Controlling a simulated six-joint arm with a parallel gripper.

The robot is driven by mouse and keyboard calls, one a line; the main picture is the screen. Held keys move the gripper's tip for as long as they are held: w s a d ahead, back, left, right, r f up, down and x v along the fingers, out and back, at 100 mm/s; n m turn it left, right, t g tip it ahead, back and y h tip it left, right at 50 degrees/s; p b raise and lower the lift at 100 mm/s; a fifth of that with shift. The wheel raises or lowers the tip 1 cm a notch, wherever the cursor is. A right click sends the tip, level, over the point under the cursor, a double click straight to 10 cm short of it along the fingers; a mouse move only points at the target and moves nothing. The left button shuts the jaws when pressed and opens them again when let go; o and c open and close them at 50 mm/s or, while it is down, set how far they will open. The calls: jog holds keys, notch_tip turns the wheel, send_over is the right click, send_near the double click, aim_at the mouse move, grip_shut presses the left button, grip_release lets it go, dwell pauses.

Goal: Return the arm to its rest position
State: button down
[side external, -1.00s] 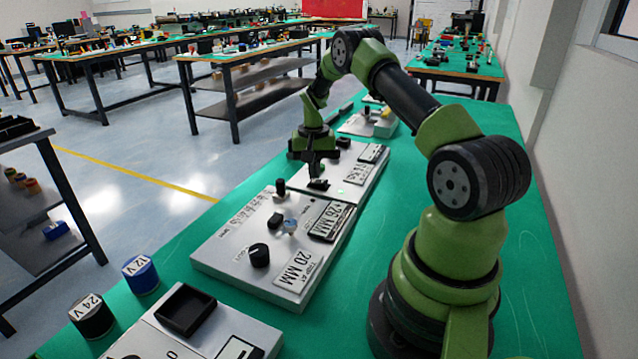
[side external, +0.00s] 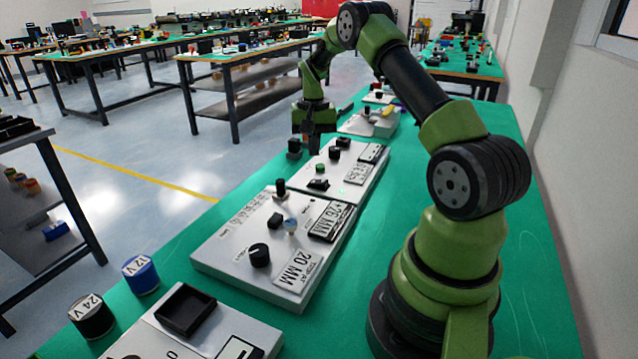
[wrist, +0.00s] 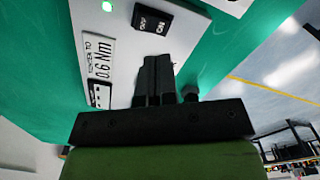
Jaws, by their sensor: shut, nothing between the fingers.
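My gripper (side external: 313,150) hangs above the far-left part of a white panel in the side external view, with its fingers pointing down and apart from the panel. In the wrist view my gripper (wrist: 157,65) has its two dark fingers together with nothing between them. The panel (wrist: 115,25) below carries a black rocker switch (wrist: 152,18), a lit green lamp (wrist: 107,6) and a label reading 0.6 Nm (wrist: 100,58). The rocker switch also shows in the side external view (side external: 318,184). My arm is bent, with its elbow raised high.
A nearer white panel (side external: 225,262) has a black knob (side external: 259,255) and a 20 MM label (side external: 297,269). A blue 12 V cylinder (side external: 141,275) and a black 24 V cylinder (side external: 91,317) stand at the front left. The green bench top (side external: 420,190) is clear between panels and wall.

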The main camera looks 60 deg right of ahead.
jog(key=s+a+r+n+t, duration=0.2)
jog(key=a+r+n+t, duration=0.2)
jog(key=a+r, duration=1.35)
jog(key=s+a+r+n+t+y, duration=0.1)
jog(key=s+a+n, duration=0.1)
jog(key=s+a, duration=0.4)
jog(key=s+a+r+n+t+y, duration=0.1)
jog(key=s+a+n+t, duration=0.1)
jog(key=s+a, duration=0.3)
jog(key=s, duration=0.4)
jog(key=shift+a+r, duration=0.25)
jog(key=shift+a, duration=0.15)
